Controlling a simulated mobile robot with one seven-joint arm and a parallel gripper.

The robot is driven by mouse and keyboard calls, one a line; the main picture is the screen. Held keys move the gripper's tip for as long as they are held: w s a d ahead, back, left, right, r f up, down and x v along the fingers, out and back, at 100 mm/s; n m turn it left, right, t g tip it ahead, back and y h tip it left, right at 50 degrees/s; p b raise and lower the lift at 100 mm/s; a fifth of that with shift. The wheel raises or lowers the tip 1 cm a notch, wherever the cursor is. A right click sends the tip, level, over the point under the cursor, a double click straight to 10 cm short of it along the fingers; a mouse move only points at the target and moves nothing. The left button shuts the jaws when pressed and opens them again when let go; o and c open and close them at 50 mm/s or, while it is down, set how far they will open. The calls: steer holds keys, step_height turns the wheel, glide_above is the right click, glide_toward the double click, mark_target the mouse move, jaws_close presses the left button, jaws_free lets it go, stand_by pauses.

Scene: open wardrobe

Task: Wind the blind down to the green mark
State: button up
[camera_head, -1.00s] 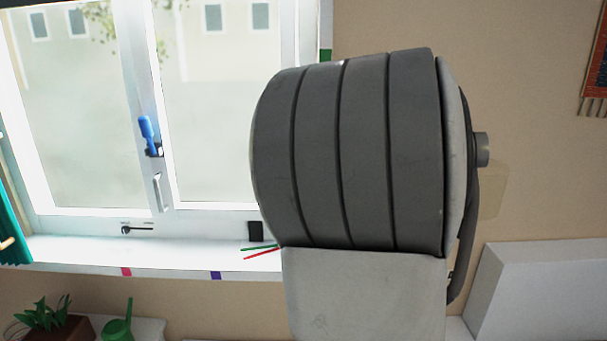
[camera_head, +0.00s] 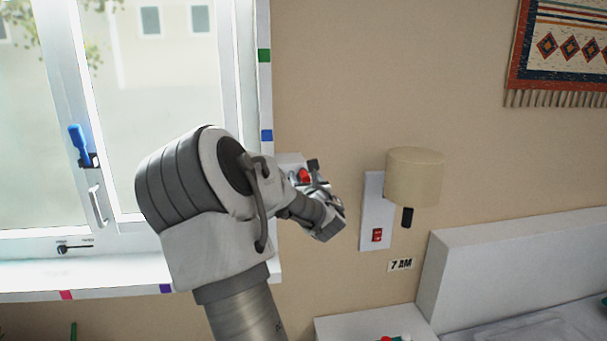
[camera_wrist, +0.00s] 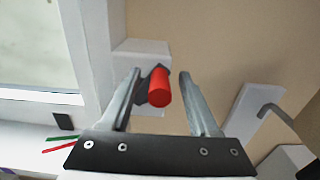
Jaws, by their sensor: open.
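A red handle knob (camera_wrist: 159,88) on a dark crank juts from a white winder box (camera_wrist: 138,52) on the wall beside the window. My gripper (camera_wrist: 161,76) is open, with a finger on each side of the red knob and gaps visible; how deep the knob sits between them is hard to tell. In the head view, my gripper (camera_head: 318,183) is by the red knob (camera_head: 304,176), partly hidden by my arm. The green mark (camera_head: 264,55) is high on the right window frame. No blind fabric shows in front of the glass.
A blue mark (camera_head: 266,135) lies below the green one. A wall lamp (camera_head: 414,177) and a white panel with a red switch (camera_head: 377,235) are close to the right of my gripper.

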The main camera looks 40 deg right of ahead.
steer(key=shift+x, duration=0.75)
steer(key=shift+c, duration=0.4)
jaws_close()
steer(key=shift+s+d+f+m+b, duration=0.15)
steer(key=shift+f+m+b, duration=0.15)
steer(key=shift+m+b, duration=0.15)
